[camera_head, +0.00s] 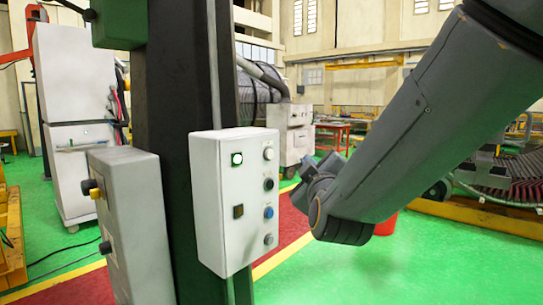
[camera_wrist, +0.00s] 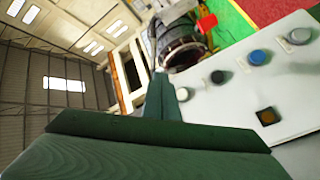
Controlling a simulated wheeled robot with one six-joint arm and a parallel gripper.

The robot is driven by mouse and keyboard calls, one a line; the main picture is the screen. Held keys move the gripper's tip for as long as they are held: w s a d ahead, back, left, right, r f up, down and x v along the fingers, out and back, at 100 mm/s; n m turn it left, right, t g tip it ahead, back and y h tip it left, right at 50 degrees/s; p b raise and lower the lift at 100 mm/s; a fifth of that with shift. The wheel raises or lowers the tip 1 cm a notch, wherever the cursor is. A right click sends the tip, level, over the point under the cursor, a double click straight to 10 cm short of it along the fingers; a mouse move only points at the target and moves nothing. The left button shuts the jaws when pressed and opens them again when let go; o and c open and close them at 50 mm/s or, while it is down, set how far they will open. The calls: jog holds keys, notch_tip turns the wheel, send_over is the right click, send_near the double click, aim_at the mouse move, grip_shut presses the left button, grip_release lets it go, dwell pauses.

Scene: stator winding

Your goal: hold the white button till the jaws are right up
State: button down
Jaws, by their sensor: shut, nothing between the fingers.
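The white button (camera_head: 268,154) is the top one in the right-hand column on a pale control box (camera_head: 210,200). In the wrist view the white button (camera_wrist: 182,94) sits just right of my gripper (camera_wrist: 161,80). My gripper's narrow dark green fingers are shut with nothing between them. In the head view nothing covers the button and no finger touches it; my arm is to its right, and I cannot make out the fingertips there. A green block (camera_head: 119,22) is at the top of the dark column. I cannot tell whether it belongs to the jaws.
Below the white button are a black button (camera_head: 268,184), a blue button (camera_head: 268,212) and a grey one (camera_head: 268,239). A second grey box (camera_head: 128,220) stands left.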

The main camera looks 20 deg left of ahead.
aim_at(270, 154)
jog(key=w+a, duration=0.3)
jog(key=a, duration=0.5)
jog(key=shift+w, duration=0.2)
jog(key=shift+a+p, duration=0.2)
jog(key=shift+p, duration=0.15)
dwell(1.7)
jog(key=shift+w+a, duration=0.2)
jog(key=shift+a, duration=0.05)
